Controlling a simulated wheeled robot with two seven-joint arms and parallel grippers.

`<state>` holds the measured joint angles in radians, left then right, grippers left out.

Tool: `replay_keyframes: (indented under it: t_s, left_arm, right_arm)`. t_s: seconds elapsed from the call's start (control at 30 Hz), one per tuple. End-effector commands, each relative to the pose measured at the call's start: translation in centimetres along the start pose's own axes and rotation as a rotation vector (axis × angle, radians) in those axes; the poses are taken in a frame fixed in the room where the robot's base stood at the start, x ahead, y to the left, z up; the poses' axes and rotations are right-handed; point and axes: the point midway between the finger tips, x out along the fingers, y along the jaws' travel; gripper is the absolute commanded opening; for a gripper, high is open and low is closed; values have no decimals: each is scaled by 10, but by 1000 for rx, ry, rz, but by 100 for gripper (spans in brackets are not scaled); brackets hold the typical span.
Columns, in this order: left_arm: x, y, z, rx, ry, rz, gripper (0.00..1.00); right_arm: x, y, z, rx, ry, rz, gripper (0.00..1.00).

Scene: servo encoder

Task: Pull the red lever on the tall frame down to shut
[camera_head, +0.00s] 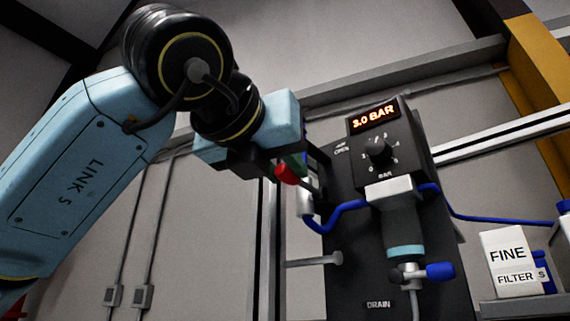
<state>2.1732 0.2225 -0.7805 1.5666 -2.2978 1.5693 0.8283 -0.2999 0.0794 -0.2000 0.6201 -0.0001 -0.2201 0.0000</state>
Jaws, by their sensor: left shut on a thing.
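The red lever (286,173) shows as a short red grip end on the left side of the tall black panel (350,265), level with the dial. My left gripper (297,166) comes in from the upper left and is shut on the lever, its dark fingers partly hiding the grip. The lever's rod runs right and slightly down towards the panel; its pivot is hard to make out. A white "OPEN" label with an arrow sits on the panel just right of the gripper. My right gripper is not in view.
The panel carries a regulator with a lit "3.0 BAR" display (374,116), a black knob (378,151) and a blue-handled drain valve (439,270). A blue hose (345,207) runs close below the gripper.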

Motion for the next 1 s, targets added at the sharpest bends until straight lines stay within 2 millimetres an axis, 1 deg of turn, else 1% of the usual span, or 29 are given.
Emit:
replay_keyframes:
  t_s: [0.03,0.07,0.1,0.27,0.57,0.67,1.0]
  left_arm:
    - [0,4,1,-4,0,9,18]
    - [0,4,1,-4,0,9,28]
    - [0,4,1,-4,0,8,33]
    - [0,2,1,-3,0,5,54]
    - [-1,1,0,-1,-1,2,55]
    - [-8,3,0,-1,-2,3,55]
    - [-42,11,0,-1,-3,2,55]
  right_arm:
    - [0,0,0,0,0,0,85]
    - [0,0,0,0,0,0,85]
    - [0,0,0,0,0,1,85]
    - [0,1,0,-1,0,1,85]
    - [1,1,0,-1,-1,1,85]
    - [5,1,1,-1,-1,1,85]
    - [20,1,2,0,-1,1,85]
